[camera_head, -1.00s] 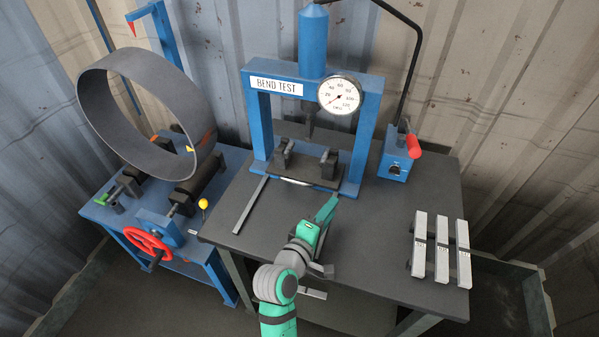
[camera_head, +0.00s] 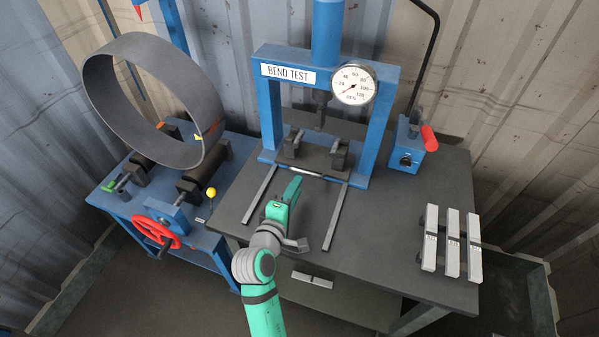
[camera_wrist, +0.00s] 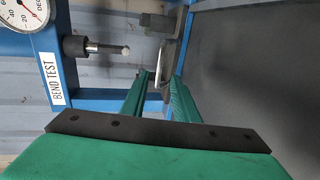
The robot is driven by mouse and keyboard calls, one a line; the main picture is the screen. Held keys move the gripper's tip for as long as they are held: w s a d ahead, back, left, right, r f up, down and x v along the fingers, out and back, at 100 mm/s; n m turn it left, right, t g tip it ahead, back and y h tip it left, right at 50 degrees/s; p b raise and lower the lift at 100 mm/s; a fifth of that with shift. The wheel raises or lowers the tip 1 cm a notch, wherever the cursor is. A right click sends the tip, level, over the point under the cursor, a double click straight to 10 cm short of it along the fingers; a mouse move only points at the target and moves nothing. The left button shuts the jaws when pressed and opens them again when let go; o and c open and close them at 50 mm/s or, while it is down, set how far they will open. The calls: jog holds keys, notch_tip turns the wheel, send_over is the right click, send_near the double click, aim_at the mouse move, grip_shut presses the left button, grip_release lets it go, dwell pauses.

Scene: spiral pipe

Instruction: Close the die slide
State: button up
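The die slide (camera_head: 316,159) is a dark plate with two dark die blocks on it. It sits between the blue columns of the press, beneath the ram (camera_head: 321,112). A light metal handle bar (camera_head: 305,173) runs along its front edge. My gripper (camera_head: 296,181) is low over the table, close in front of the handle in the head view. In the wrist view the green fingers of my gripper (camera_wrist: 160,75) are apart, with the bright handle bar (camera_wrist: 165,57) in the gap at their tips. Whether they touch it, I cannot tell.
Two flat rails (camera_head: 259,194) and (camera_head: 336,216) run forward on the table from the press. The pressure gauge (camera_head: 354,84) is on the frame. A red-handled pump (camera_head: 408,147) and several pale bars (camera_head: 452,241) are right. The pipe roller (camera_head: 162,223) is left.

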aim_at(305, 173)
jog(key=x, duration=0.8)
jog(key=shift+w+d, duration=0.1)
jog(key=shift+w, duration=0.1)
jog(key=shift+w+d, duration=0.1)
jog(key=shift+d, duration=0.2)
jog(key=shift+a, duration=0.35)
jog(key=c, duration=0.6)
jog(key=shift+d, duration=0.2)
grip_shut()
